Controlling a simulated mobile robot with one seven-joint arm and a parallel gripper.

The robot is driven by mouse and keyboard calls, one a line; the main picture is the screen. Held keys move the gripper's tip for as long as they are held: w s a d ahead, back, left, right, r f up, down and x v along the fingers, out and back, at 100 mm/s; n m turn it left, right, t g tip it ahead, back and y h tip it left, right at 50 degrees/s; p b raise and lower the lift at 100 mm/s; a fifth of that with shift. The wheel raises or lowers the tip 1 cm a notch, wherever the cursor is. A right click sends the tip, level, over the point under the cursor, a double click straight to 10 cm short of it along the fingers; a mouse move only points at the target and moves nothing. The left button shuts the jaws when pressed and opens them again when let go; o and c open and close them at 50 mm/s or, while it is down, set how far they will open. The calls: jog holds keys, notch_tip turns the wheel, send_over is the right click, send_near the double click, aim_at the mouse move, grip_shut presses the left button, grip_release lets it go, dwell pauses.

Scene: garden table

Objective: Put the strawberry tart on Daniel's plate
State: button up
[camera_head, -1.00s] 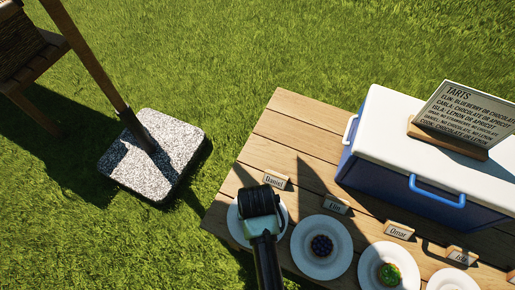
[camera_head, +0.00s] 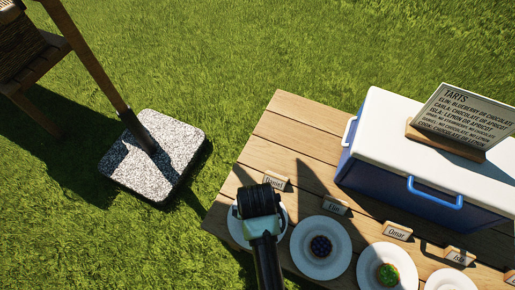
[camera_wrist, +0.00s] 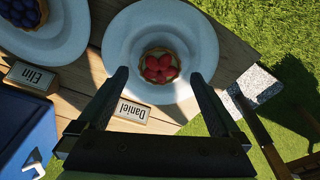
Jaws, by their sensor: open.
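The strawberry tart (camera_wrist: 159,66), a small pastry shell with red berries, sits on Daniel's plate (camera_wrist: 122,42) in the wrist view, near the middle of the dish. In the head view my gripper (camera_head: 258,198) hides the tart.
Elin's plate (camera_head: 301,254) with a blueberry tart (camera_head: 321,245) stands beside Daniel's. Another plate (camera_head: 369,273) holds a green-topped tart (camera_head: 388,273). A blue and white cooler (camera_head: 400,200) bears a tart sign (camera_head: 462,115). Grass lies beyond the table edge.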

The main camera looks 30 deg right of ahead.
notch_tip(320, 180, up, 10)
jog(key=s+p, duration=0.1)
jog(key=p, duration=0.2)
jog(key=shift+s+a+f, duration=0.15)
jog(key=shift+a+f, duration=0.05)
jog(key=shift+a, duration=0.15)
